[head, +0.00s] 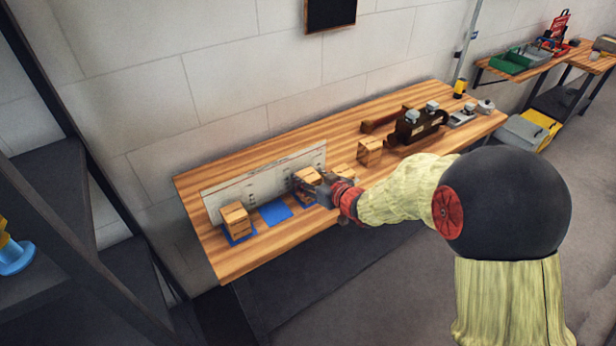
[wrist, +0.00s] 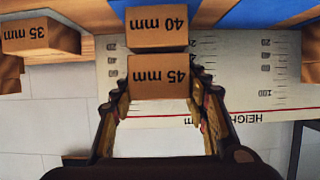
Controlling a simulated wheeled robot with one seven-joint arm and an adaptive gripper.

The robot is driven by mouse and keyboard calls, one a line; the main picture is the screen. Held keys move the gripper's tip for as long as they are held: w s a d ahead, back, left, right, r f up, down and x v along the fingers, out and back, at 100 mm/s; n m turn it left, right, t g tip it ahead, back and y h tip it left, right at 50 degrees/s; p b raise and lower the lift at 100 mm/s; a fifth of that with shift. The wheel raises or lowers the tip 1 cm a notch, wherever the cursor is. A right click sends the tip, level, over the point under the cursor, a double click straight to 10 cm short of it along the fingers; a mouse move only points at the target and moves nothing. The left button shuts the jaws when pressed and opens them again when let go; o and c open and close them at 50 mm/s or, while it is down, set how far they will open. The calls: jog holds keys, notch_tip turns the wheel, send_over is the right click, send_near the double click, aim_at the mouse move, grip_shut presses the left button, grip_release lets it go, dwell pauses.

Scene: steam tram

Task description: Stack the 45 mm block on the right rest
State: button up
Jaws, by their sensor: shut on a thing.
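The 45 mm block (wrist: 158,77) is between the two fingers of my gripper (wrist: 158,95), its label upside down in the wrist view. The 40 mm block (wrist: 157,22) shows just beyond it, lined up with it. In the head view my gripper (head: 322,188) is at the right-hand block stack (head: 306,178), beside the height board. I cannot tell whether the 45 mm block touches the 40 mm block. The right rest under this stack is mostly hidden by the blocks and gripper; a little blue (head: 309,205) shows there.
An empty blue mat (head: 274,212) lies left of my gripper. Another block stack (head: 236,220) stands at the bench's left end. The 35 mm block (wrist: 40,36) stands apart to the right in the head view (head: 369,151). A dark-brown apparatus (head: 420,124) is farther right. The height board (head: 235,190) stands behind.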

jog(key=shift+f, duration=0.2)
jog(key=o, duration=1.3)
jog(key=shift+o, duration=1.3)
jog(key=o, duration=0.4)
jog(key=shift+r, duration=0.15)
jog(key=shift+r+p, duration=0.35)
jog(key=shift+r+p, duration=0.75)
jog(key=shift+r, duration=0.1)
